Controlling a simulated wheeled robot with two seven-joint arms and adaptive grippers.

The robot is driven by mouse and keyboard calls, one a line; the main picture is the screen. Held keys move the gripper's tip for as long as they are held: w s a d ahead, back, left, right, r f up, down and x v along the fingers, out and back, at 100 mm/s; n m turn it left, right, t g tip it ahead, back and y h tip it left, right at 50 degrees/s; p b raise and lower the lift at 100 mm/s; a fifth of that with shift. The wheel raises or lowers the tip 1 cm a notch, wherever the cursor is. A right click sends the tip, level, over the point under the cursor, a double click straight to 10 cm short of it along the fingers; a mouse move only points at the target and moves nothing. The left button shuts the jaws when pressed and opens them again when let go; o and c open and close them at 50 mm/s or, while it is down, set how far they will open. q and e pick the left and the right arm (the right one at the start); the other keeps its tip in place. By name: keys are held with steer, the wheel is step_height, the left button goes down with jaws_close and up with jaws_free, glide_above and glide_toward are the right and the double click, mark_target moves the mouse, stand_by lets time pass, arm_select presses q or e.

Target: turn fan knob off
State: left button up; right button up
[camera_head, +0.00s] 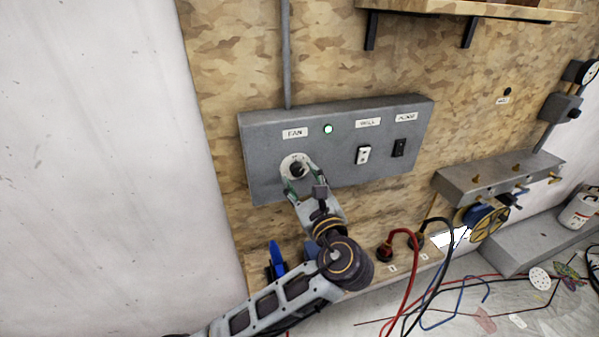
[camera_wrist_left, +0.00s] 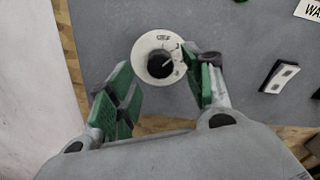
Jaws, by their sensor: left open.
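The fan knob (camera_head: 297,169) is a small black knob on a round white dial, under the FAN label (camera_head: 295,133) on a grey control box (camera_head: 262,150). In the left wrist view the knob (camera_wrist_left: 162,66) and its marked dial (camera_wrist_left: 149,42) show just past the fingertips. My left gripper (camera_head: 304,184) is open, with its green-padded fingers to either side of the dial's lower part. In the left wrist view the left gripper (camera_wrist_left: 163,75) has a clear gap between its fingers. Contact with the knob cannot be told. My right gripper is not in view.
A lit green-white lamp (camera_head: 328,129), a white switch (camera_head: 363,154) and a black switch (camera_head: 399,147) sit right of the knob. A conduit (camera_head: 286,55) rises above the box. Red and black cables (camera_head: 408,285) hang from a ledge below. A shelf (camera_head: 470,10) is overhead.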

mark_target(299, 173)
arm_select(q)
steer(key=shift+x, duration=1.6)
steer(key=c, duration=1)
steer(key=shift+n, duration=0.4)
steer(key=n, duration=0.3)
steer(key=shift+f, duration=0.15)
steer(key=shift+n+b, duration=0.35)
steer(key=shift+n, duration=1.75)
steer(key=shift+c, duration=0.3)
steer(key=shift+o, duration=0.2)
